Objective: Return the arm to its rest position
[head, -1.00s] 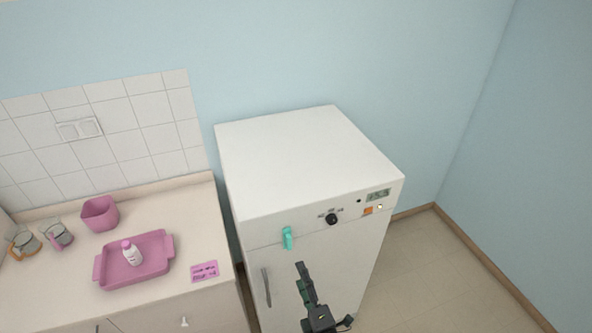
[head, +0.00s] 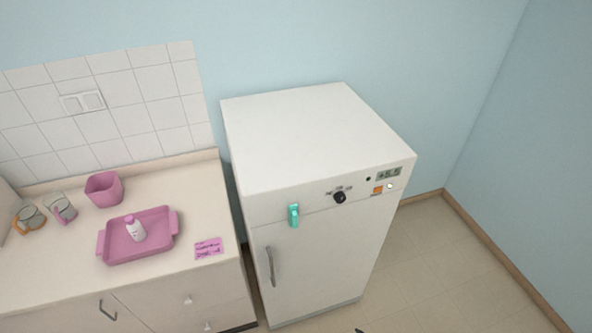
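Neither gripper can be made out in the head view. Only a small dark tip (head: 359,331), probably part of my arm, shows at the bottom edge below the white cabinet. The white cabinet (head: 312,135) stands right of the counter with its door closed. It has a vertical grey handle (head: 270,266), a teal clip-like piece (head: 294,215) at the top of the door, a black knob (head: 340,197) and a small display (head: 389,173).
The counter (head: 190,192) at left holds a pink tray (head: 165,250) with a white pink-capped bottle (head: 135,229), a pink bin (head: 104,188), two glass jugs (head: 62,207) and a pink card (head: 208,248). The floor (head: 430,250) right of the cabinet is clear.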

